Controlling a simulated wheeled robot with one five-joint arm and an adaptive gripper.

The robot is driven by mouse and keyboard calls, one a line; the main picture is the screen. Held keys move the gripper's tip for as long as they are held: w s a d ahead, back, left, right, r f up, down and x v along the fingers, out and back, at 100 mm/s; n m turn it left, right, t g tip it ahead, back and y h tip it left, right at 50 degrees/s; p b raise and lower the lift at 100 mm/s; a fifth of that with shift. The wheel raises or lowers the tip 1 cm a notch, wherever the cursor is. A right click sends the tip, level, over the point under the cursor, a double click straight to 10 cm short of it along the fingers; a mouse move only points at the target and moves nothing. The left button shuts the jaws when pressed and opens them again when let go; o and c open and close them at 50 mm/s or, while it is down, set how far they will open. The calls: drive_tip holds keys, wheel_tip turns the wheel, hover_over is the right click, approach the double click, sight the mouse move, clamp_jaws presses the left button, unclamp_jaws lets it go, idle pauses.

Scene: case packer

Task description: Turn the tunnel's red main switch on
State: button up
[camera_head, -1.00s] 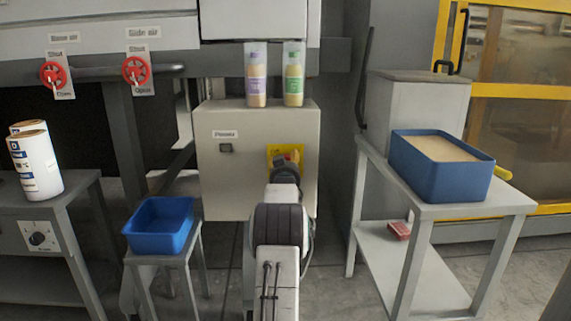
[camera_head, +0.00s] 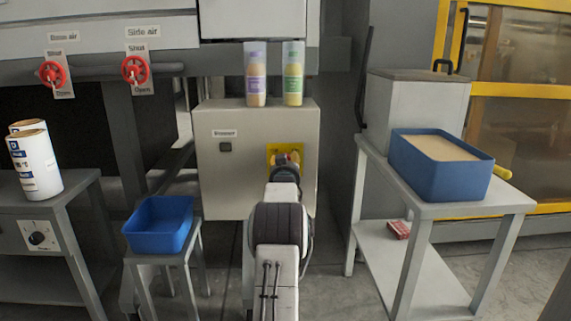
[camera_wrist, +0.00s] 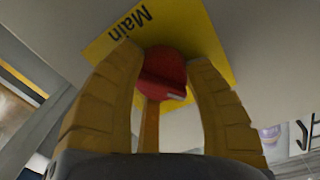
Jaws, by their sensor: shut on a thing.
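The red main switch (camera_wrist: 163,75) sits on a yellow plate lettered "Main" (camera_wrist: 210,42) in the wrist view. My gripper (camera_wrist: 163,58) has its two yellow-brown fingers around the red knob, shut on it. In the head view the yellow plate (camera_head: 271,150) is on the front of a light grey cabinet (camera_head: 240,185). My gripper (camera_head: 287,162) is in front of the plate and hides most of the switch there. The switch's on and off marks cannot be read.
A small dark square (camera_head: 225,147) is under a label on the cabinet. Two bottles (camera_head: 256,75) (camera_head: 293,75) stand on top. A blue bin (camera_head: 160,225) on a stool is left of my arm. A table with a blue box (camera_head: 440,180) stands right. Two red valve wheels (camera_head: 53,74) (camera_head: 135,70) are upper left.

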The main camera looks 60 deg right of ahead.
drive_tip(key=m, duration=0.2)
drive_tip(key=r+m, duration=0.1)
drive_tip(key=m, duration=0.2)
drive_tip(key=shift+m, duration=0.3)
idle(0.4)
drive_tip(key=o, duration=0.9)
drive_tip(key=shift+o, duration=1.4)
drive_tip(key=shift+f, duration=0.25)
drive_tip(key=v, duration=1.2)
drive_tip(key=shift+r, duration=0.2)
